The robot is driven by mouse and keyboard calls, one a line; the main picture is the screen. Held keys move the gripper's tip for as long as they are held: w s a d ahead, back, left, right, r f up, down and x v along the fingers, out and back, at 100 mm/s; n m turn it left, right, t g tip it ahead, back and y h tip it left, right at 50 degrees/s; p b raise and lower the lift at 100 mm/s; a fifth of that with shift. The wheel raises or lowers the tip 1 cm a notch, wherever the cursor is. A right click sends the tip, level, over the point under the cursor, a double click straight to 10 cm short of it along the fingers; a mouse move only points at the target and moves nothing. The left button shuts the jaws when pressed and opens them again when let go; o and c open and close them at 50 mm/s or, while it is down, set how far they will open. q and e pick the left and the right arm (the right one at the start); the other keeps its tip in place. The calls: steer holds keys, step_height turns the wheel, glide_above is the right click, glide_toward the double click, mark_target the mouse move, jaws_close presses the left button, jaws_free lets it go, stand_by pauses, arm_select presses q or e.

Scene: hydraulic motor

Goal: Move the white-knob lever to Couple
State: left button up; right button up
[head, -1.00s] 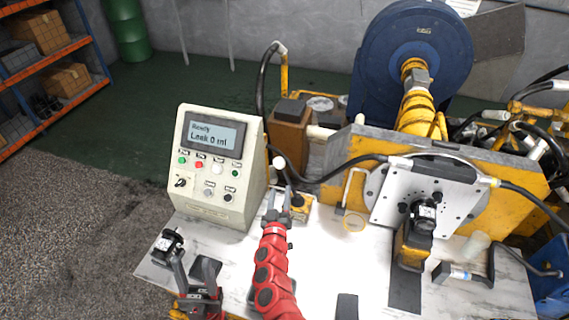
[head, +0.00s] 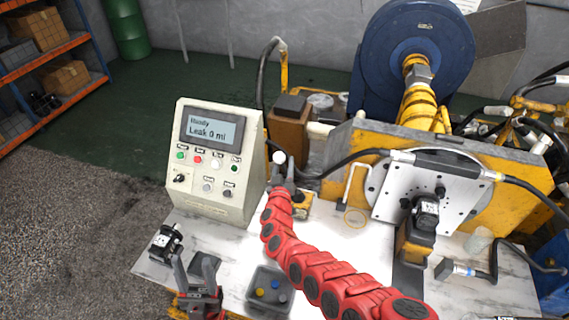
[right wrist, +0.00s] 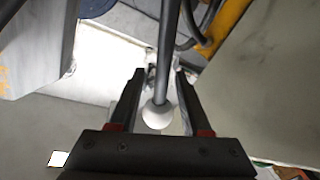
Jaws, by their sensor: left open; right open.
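The lever's white knob (head: 279,158) stands just right of the control box in the head view. In the right wrist view the white knob (right wrist: 157,115) and its dark rod (right wrist: 170,50) lie between my right gripper's fingers. My right gripper (head: 281,172), on the red arm, is open around the knob. I cannot tell whether a finger touches it. My left gripper (head: 194,270) is open and empty above the table's front left. No Couple marking is readable, and the lever's base is mostly hidden by the right gripper.
The control box (head: 217,160) shows "Ready, Leak 0 ml". A black motor (head: 166,243) lies at the table's left edge, and another (head: 426,213) is at the metal plate (head: 385,190). A grey tray (head: 256,302) holds coloured pieces. Hoses run behind the lever.

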steer(key=shift+w+d+b, duration=0.1)
steer(key=shift+w+b, duration=0.45)
steer(key=shift+w, duration=0.65)
jaws_close()
stand_by(0.6)
